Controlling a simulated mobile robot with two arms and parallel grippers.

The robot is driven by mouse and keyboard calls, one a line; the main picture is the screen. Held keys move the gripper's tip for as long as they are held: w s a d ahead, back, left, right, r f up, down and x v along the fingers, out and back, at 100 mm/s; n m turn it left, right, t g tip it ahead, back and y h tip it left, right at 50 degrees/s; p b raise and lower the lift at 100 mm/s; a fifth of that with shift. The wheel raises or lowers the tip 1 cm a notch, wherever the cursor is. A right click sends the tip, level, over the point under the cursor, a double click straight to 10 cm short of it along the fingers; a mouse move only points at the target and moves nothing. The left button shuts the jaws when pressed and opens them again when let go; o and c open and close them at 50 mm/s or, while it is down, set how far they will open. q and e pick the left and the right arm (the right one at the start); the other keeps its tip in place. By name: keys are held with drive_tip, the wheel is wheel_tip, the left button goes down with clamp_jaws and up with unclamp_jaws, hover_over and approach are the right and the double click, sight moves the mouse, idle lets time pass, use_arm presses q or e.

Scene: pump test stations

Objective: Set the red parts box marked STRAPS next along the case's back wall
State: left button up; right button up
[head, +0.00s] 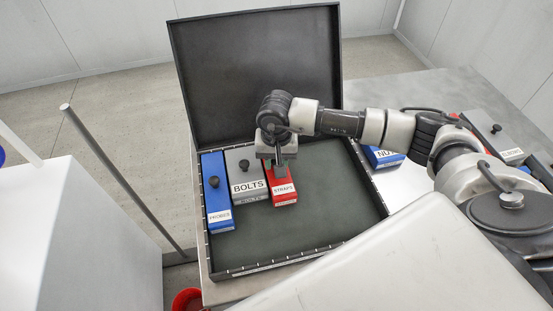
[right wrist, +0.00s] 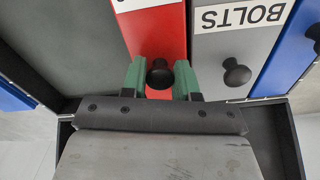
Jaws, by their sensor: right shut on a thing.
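The red parts box marked STRAPS (head: 284,196) is inside the open black case (head: 335,215), right of the grey BOLTS box (head: 247,187) and close beside it. My right gripper (head: 279,168) is over its back part. In the right wrist view the green fingertips (right wrist: 159,82) are shut on the black knob of the red box (right wrist: 155,35). The grey box (right wrist: 228,55) lies alongside with almost no gap. The gripper hides the red box's back end in the head view, so I cannot tell whether it touches the back wall or rests on the floor. My left gripper is not in view.
A blue PROBES box (head: 216,195) stands at the case's left end. The case floor right of the red box is free. The raised lid (head: 255,70) stands behind. A blue box (head: 381,157) and a grey box (head: 500,143) sit on the table to the right.

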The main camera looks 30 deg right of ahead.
drive_tip(key=shift+f+b, duration=0.35)
drive_tip(key=shift+b, duration=0.05)
idle(0.5)
drive_tip(key=o, duration=1.1)
wheel_tip(320, 180, up, 11)
drive_tip(key=shift+f+b, duration=0.1)
drive_tip(key=shift+b, duration=0.75)
